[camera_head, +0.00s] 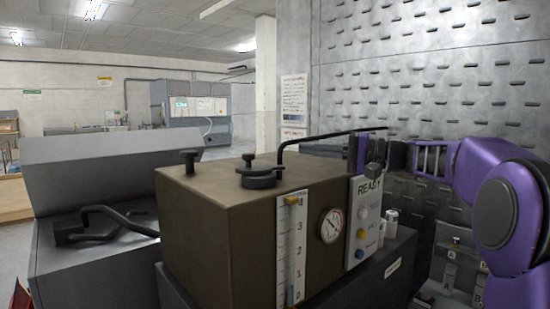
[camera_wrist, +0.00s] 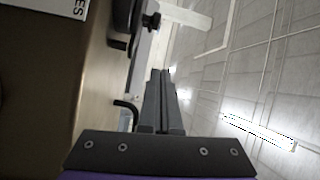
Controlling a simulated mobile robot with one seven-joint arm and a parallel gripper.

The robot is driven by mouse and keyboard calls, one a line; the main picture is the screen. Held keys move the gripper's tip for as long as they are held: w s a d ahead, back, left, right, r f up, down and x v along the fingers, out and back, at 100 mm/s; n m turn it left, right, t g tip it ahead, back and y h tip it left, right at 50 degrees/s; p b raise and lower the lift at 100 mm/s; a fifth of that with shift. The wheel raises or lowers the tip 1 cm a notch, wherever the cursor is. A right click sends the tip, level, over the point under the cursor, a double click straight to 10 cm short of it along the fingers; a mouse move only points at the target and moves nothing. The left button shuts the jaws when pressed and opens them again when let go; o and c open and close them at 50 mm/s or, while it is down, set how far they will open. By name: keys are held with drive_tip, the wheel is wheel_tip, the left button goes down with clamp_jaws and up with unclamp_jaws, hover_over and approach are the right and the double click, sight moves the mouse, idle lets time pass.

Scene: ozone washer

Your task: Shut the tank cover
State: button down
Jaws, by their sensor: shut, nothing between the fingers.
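The tank cover looks to be the broad grey panel (camera_head: 110,163) standing tilted up over the grey tank (camera_head: 62,268) at the left of the head view, so it stands open. A bent black bar (camera_head: 120,218) lies across the dark tank area below it. My gripper (camera_head: 372,165) is at the right, above the READY panel and well apart from the cover. In the wrist view its two dark fingers (camera_wrist: 163,85) are together with nothing between them. The fingertips are partly hard to make out in the head view.
A brown box (camera_head: 225,235) with a gauge (camera_head: 331,225), level scale and top knobs stands between the cover and my gripper. A black pipe (camera_head: 325,138) runs from its top towards my gripper. A perforated metal wall (camera_head: 430,70) is close behind my arm. Open floor lies at the far left.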

sight(262, 166)
drive_tip(key=a+m+t, duration=0.1)
drive_tip(key=a+f+m+t+h, duration=0.1)
drive_tip(key=t, duration=0.1)
drive_tip(key=p+x, duration=0.1)
drive_tip(key=x, duration=0.9)
drive_tip(key=shift+s+a+f, duration=0.1)
drive_tip(key=shift+s+f, duration=0.1)
drive_tip(key=shift+s, duration=0.75)
drive_tip(key=shift+s+a+f, duration=0.15)
drive_tip(key=shift+s+f, duration=0.05)
drive_tip(key=shift+s, duration=0.7)
